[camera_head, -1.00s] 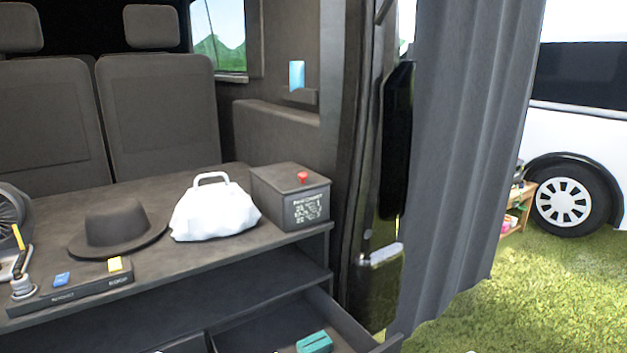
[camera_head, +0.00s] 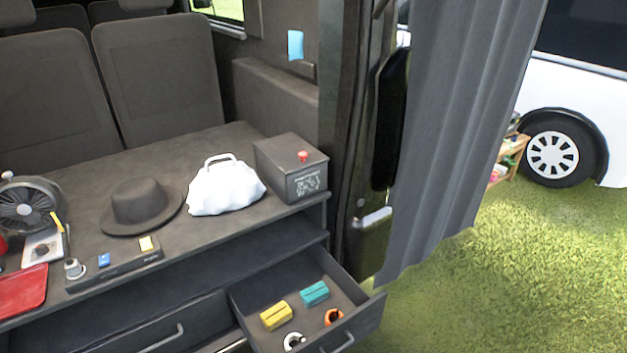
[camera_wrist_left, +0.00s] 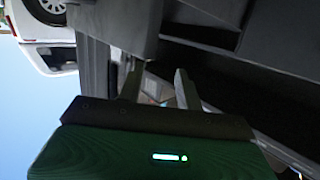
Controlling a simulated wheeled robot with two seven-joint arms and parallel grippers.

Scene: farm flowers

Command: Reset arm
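My left gripper (camera_wrist_left: 158,80) shows in the left wrist view, with its two fingers apart and nothing visible held between them. The fingers are near dark grey cabinet surfaces (camera_wrist_left: 200,20), and the picture there is turned sideways. Whether the fingers touch the cabinet I cannot tell. Neither arm shows in the head view. My right gripper is not in either view.
An open drawer (camera_head: 362,322) juts out and holds a yellow box (camera_head: 276,316), a teal box (camera_head: 314,293) and orange and white rings. The counter (camera_head: 235,140) bears a hat (camera_head: 142,203), white bag (camera_head: 226,188) and black box (camera_head: 292,170). Grass (camera_head: 500,270) lies open at right.

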